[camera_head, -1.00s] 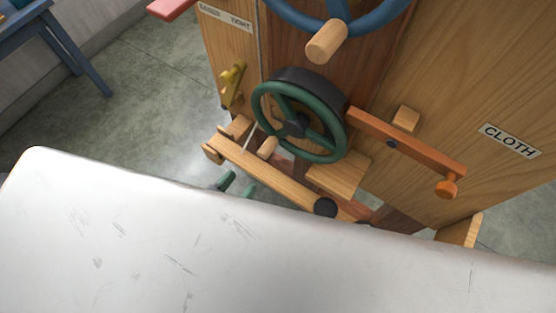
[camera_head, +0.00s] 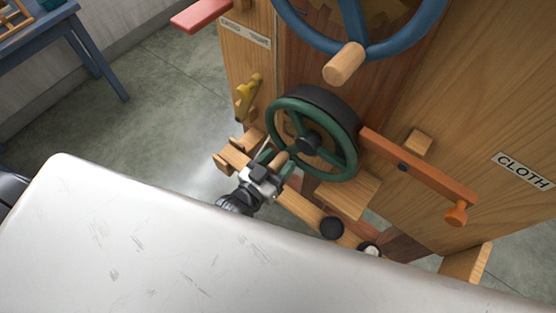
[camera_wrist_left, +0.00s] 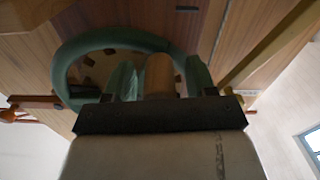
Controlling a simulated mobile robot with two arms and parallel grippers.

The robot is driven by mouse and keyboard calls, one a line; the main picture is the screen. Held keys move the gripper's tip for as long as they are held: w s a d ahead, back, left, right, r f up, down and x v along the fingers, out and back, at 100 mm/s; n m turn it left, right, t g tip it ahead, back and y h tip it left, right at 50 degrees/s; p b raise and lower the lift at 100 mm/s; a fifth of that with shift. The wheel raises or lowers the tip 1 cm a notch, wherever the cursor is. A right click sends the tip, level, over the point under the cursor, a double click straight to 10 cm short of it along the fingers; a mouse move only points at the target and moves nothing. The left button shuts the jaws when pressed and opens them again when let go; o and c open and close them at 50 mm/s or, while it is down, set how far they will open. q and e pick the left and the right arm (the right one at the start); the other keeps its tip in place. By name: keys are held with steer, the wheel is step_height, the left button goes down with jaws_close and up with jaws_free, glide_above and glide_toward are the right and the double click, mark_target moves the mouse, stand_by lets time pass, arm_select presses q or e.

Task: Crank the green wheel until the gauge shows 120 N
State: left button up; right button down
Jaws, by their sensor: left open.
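The green wheel (camera_head: 349,157) stands upright on the wooden machine, with its dark hub in the middle. Its wooden crank handle (camera_head: 280,158) is at the lower left of the rim. My left gripper (camera_head: 277,161) is at this handle, its green fingers open on either side of it. In the left wrist view the handle (camera_wrist_left: 160,75) sits between the two fingers, with the wheel rim (camera_wrist_left: 75,60) behind; I cannot tell whether either finger touches it. No gauge reading can be made out. My right gripper is not in view.
A blue wheel (camera_head: 362,48) with a wooden handle is above the green wheel. An orange lever (camera_head: 425,172) is to its right and a yellow lever (camera_head: 248,97) to its left. A white surface (camera_head: 150,240) fills the foreground. A blue table (camera_head: 75,35) stands at the back left.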

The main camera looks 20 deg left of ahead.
mark_target(270, 120)
arm_select(q)
steer(key=shift+c, duration=0.5)
jaws_close()
steer(key=shift+r, duration=0.1)
steer(key=a+r+m+p, duration=0.1)
steer(key=m+p, duration=0.1)
steer(key=w+a+r+m+p, duration=0.1)
steer(key=a+r+m+p, duration=0.1)
steer(key=m+p, duration=0.1)
steer(key=shift+r, duration=0.1)
steer(key=shift+w+a+r+m+p, duration=0.2)
steer(key=shift+a+r+m+p, duration=0.15)
steer(key=shift+r+m+p, duration=0.45)
steer(key=r+m+p, duration=0.2)
steer(key=m+p, duration=0.1)
steer(key=shift+w+a+r+m, duration=0.2)
steer(key=shift+a+m, duration=0.1)
steer(key=shift+a, duration=0.1)
steer(key=shift+r+m+p, duration=0.9)
steer(key=shift+r+m, duration=0.25)
steer(key=shift+m, duration=0.35)
